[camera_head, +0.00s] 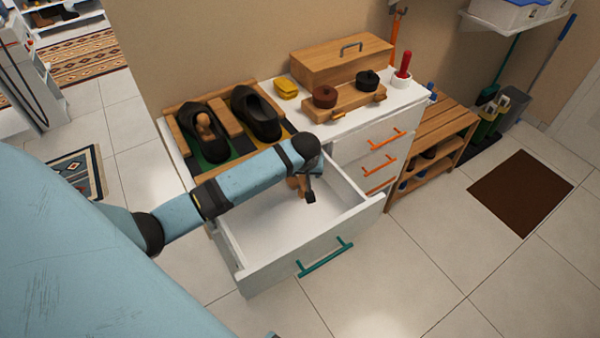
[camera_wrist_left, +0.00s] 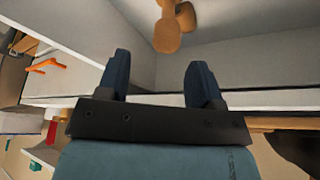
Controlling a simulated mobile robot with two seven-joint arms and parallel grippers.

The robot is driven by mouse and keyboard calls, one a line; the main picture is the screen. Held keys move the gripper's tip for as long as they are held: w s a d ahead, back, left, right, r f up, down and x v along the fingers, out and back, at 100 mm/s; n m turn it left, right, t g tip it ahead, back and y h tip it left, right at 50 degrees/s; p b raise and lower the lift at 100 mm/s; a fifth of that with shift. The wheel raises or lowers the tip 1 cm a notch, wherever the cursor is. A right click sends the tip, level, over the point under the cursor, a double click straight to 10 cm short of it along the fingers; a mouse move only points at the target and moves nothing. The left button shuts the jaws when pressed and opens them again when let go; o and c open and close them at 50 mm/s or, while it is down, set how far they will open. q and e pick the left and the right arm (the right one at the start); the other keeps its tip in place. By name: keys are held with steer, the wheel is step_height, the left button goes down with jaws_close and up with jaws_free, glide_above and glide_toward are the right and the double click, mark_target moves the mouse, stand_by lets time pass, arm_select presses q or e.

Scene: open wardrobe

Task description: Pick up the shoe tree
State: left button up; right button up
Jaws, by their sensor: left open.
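The wooden shoe tree (camera_head: 293,183) is in the open white drawer (camera_head: 232,243), partly hidden by my left gripper in the head view. In the left wrist view the shoe tree (camera_wrist_left: 168,36) has a rounded tan end at the top, just beyond the fingertips, and is cut off by the frame edge. My left gripper (camera_head: 308,192) is over the drawer. Its two dark fingers (camera_wrist_left: 160,62) are open, with nothing between them. A second wooden shoe tree (camera_head: 203,121) sits in the left black shoe (camera_head: 214,148). My right gripper is not in view.
The right black shoe (camera_head: 258,118) stands on the cabinet top beside a yellow item (camera_head: 286,88), a wooden box (camera_head: 338,60) and a wooden holder (camera_head: 347,102) with two round tins. The drawer has a teal handle (camera_head: 325,258).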

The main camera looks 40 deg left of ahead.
mark_target(304, 176)
arm_select(q)
steer(key=shift+s+x, duration=0.2)
steer(key=shift+x, duration=1.35)
steer(key=shift+s+x, duration=0.2)
steer(key=shift+x, duration=1.3)
steer(key=shift+a+f, duration=0.1)
steer(key=c, duration=0.9)
